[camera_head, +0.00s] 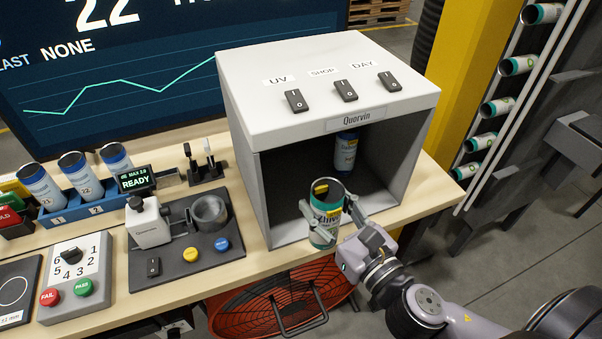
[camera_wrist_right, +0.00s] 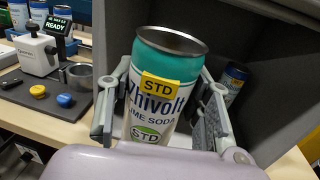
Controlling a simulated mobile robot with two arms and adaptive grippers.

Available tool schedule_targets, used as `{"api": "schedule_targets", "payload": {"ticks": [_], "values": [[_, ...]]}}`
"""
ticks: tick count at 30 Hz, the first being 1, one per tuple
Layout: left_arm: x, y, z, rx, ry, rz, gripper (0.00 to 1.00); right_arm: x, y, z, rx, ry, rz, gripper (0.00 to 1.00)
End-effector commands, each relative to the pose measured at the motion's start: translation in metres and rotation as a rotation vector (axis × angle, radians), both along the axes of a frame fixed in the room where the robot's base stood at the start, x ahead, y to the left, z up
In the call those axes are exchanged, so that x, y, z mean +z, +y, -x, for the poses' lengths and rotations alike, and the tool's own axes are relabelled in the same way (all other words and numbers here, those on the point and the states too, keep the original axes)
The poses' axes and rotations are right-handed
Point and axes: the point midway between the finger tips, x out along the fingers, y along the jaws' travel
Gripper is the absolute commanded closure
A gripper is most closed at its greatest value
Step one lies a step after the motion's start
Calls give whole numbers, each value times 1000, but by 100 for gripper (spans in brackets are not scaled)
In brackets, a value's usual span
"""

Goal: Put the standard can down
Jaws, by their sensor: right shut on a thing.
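The standard can (camera_head: 326,226) is white and teal with a yellow STD tag. It is upright, slightly tilted in the picture, at the front opening of the grey light booth (camera_head: 296,109). My right gripper (camera_head: 335,222) is shut on it, a finger on each side. In the right wrist view, the can (camera_wrist_right: 150,125) stands between the two fingers (camera_wrist_right: 160,115), its open top and STD label showing. I cannot tell whether its base touches the booth floor. My left gripper is not in view.
A blue and white can (camera_head: 346,152) stands inside the booth at the back right. Left are a gauge fixture (camera_head: 180,240), a blue rack (camera_head: 75,205) with several cans, and a dial box (camera_head: 75,276). A red fan (camera_head: 283,299) is below the table edge.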

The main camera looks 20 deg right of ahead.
Motion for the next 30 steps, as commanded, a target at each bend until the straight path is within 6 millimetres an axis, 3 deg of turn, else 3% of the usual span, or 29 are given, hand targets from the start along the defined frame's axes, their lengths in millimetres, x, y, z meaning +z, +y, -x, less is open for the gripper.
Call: {"api": "schedule_targets", "payload": {"ticks": [1, 7, 10, 18, 24, 30], "values": [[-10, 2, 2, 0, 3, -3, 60, -3, 1, -9, 2, -8, 3, 68], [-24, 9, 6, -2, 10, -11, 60, -2, 1, -40, 1, -7, 4, 68], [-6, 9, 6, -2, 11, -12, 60, 6, 2, -68, -3, -3, 3, 68], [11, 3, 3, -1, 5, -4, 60, 4, 4, -138, -2, 0, 2, 68], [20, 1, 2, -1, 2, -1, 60, 3, 6, -178, -2, 1, 2, 68], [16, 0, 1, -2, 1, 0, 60, -27, 7, -178, 0, 5, 0, 68]]}}
